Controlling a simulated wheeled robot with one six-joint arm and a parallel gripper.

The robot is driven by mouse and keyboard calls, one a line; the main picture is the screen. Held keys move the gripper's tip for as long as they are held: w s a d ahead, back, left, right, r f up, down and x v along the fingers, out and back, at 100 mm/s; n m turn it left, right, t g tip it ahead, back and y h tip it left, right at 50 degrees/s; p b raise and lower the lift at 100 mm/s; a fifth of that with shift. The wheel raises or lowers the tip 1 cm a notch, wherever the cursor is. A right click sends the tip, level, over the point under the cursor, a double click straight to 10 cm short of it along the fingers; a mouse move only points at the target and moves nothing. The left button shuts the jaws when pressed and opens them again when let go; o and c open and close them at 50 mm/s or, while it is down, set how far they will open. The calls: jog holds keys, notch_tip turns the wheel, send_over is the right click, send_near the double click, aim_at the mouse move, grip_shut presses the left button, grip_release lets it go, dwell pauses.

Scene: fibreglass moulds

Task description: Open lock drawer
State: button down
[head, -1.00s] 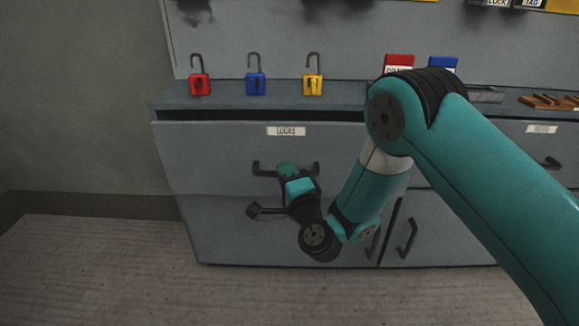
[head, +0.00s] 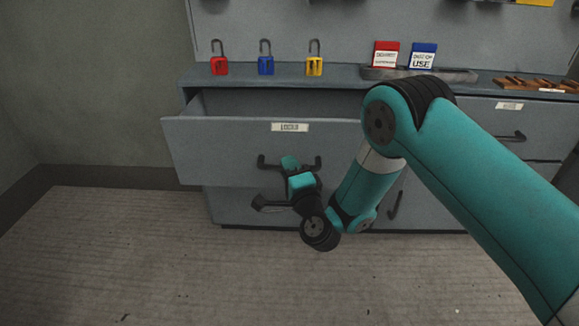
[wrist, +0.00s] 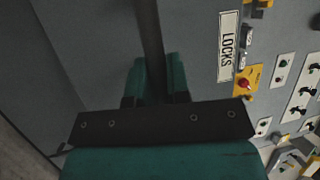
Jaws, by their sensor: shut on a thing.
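The lock drawer (head: 215,150) is a grey drawer with a label reading "LOCKS" (head: 289,127). It is pulled partly out from the cabinet, and a gap shows behind its front. Its dark bar handle (head: 268,162) runs across the front below the label. My gripper (head: 291,162) is shut on this handle; my arm partly covers the handle in the head view. In the wrist view, the handle (wrist: 148,35) passes between the two teal fingers (wrist: 156,80), and the label (wrist: 228,46) is to the right. The drawer's contents are not visible.
Red (head: 220,65), blue (head: 266,65) and yellow (head: 314,65) padlocks stand on the cabinet top. A tray (head: 450,75) with red and blue cards is to their right. Another handle (head: 270,204) is below the drawer. The floor (head: 150,260) in front is clear.

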jog(key=shift+s+a, duration=0.15)
jog(key=c, duration=1.1)
grip_release()
jog(key=b+v, duration=1.3)
jog(key=v, duration=0.4)
jog(key=shift+b, duration=0.4)
jog(key=shift+s, duration=0.1)
